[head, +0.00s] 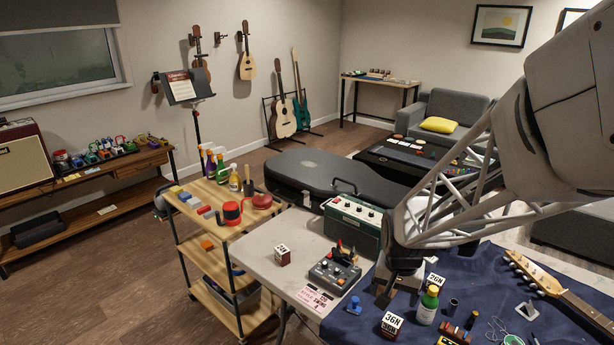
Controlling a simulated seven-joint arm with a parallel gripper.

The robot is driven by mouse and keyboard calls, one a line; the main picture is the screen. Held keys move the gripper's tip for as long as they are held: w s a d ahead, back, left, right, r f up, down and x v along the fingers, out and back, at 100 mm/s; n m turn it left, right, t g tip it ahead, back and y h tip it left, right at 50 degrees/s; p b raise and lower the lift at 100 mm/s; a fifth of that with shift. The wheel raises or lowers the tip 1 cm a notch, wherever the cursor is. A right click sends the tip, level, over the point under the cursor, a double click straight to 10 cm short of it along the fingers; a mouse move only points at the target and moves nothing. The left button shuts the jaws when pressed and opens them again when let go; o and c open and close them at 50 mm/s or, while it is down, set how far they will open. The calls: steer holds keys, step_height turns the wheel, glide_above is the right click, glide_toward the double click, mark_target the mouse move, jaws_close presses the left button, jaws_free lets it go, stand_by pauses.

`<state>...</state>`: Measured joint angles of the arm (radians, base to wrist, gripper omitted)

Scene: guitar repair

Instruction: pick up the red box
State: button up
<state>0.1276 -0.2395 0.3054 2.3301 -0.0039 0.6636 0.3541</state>
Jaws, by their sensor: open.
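Small boxes with white printed tops show in the head view. One dark red box (283,258) sits alone on the pale table top, left of the pedal. Another dark red box (390,329) sits on the dark blue cloth near the front edge. A third white-topped box (434,280) is partly hidden behind a green bottle; I cannot tell its side colour. My gripper (384,298) points down over the cloth's left edge, just behind and above the front dark red box. It looks empty, with its dark fingers apart. I cannot tell which box is meant.
A grey pedal (334,275) and a green amplifier (352,222) stand left of my gripper. The green bottle (427,306) is close on its right. A blue figure-like item (353,306) lies to the front left. A guitar neck (560,290) lies at right. The wooden cart (190,225) stands left.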

mark_target(391, 328)
steer(key=w+d+f+m, duration=0.1)
steer(key=f, duration=0.3)
steer(key=w+d+f+m, duration=0.1)
steer(key=w+f, duration=0.1)
steer(key=f, duration=0.2)
steer(key=w+d+f+m+g, duration=0.1)
steer(key=w+d+f, duration=0.1)
steer(key=f, duration=0.3)
steer(key=shift+f, duration=0.1)
steer(key=shift+f, duration=1.2)
steer(key=shift+f, duration=0.1)
steer(key=shift+w+f, duration=0.1)
steer(key=shift+f, duration=2.4)
steer(key=shift+c, duration=0.5)
steer(key=c, duration=1)
